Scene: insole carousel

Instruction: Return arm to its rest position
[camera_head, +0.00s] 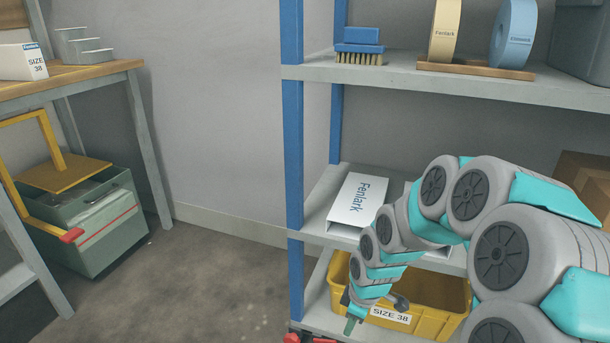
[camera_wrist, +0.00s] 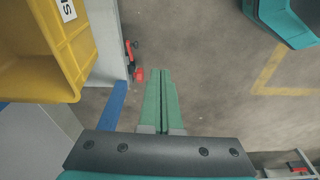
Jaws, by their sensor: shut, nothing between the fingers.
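My gripper (camera_wrist: 161,100) shows in the wrist view as two green fingers pressed together, with nothing between them. The floor lies beyond the fingertips. In the head view my arm reaches in from the right and bends down, and the gripper (camera_head: 352,322) hangs in front of the shelf unit, beside the yellow bin (camera_head: 425,295) labelled SIZE 38. The bin also shows at the upper left of the wrist view (camera_wrist: 35,75). I cannot tell the exact gap between gripper and bin. My arm hides part of the bin and of the shelf above it.
The shelf unit's blue post (camera_head: 293,150) stands left of my arm. A white Fenlark box (camera_head: 352,203) lies on the middle shelf. A brush (camera_head: 359,48) and two rolls sit on the top shelf. A workbench (camera_head: 75,73) stands at the left. The floor (camera_head: 215,275) between is clear.

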